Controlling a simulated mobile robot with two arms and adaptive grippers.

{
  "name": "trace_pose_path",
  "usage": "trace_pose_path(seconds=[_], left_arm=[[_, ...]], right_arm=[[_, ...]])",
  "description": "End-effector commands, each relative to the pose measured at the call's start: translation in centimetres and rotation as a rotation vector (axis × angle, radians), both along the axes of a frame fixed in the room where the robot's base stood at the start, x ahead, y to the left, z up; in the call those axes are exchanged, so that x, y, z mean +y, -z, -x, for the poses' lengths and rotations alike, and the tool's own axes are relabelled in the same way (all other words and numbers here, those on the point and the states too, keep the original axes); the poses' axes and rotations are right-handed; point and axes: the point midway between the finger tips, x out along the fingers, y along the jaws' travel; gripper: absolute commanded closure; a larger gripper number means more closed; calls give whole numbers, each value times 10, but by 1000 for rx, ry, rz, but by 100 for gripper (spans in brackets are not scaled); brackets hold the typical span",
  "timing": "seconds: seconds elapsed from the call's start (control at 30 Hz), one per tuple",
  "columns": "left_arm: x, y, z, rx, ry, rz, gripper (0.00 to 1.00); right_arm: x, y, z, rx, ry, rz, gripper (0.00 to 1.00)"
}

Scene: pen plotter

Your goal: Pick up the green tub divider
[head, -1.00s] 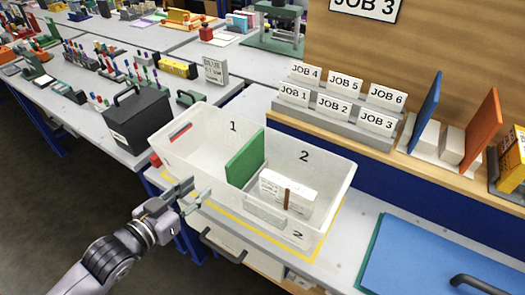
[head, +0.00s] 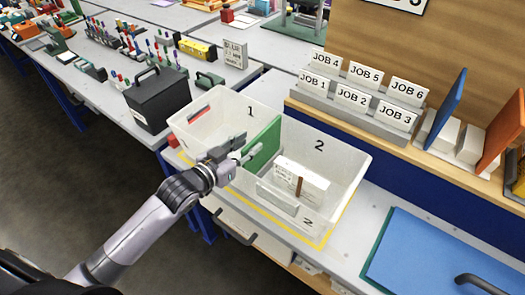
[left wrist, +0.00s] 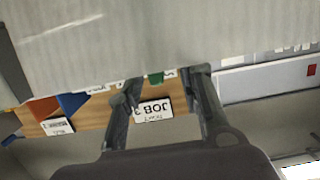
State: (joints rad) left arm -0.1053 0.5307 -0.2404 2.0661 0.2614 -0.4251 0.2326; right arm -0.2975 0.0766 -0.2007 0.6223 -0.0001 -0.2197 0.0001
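The green tub divider (head: 265,142) stands upright in the translucent white tub (head: 345,165), between compartments 1 and 2. My left gripper (head: 246,151) is at the front-left of the divider, over the tub's front side, and hides part of its near edge. Whether it touches the divider is unclear. In the left wrist view, the left gripper's fingers (left wrist: 160,86) stand apart, with a small green patch (left wrist: 156,78) between them, probably the divider. My right gripper is not in view.
Compartment 2 holds a white block with a brown band (head: 302,178). A black box (head: 157,98) stands left of the tub. The job card rack (head: 350,115) is behind. A blue panel (head: 440,255) lies at the right.

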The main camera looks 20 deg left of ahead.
Motion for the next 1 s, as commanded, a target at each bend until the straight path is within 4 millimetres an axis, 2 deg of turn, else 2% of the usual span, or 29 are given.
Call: trace_pose_path(seconds=[0.17, 0.5, 0.8, 1.0], left_arm=[[-4, 0, -10, -1, 0, 0, 67], [-18, 7, -49, -1, 0, 0, 67], [-19, 9, -52, 0, 1, -1, 67], [-19, 9, -52, 0, 1, -1, 80]], right_arm=[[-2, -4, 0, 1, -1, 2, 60], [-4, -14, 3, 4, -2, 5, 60], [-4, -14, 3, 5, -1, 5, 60], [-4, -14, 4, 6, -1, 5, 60]])
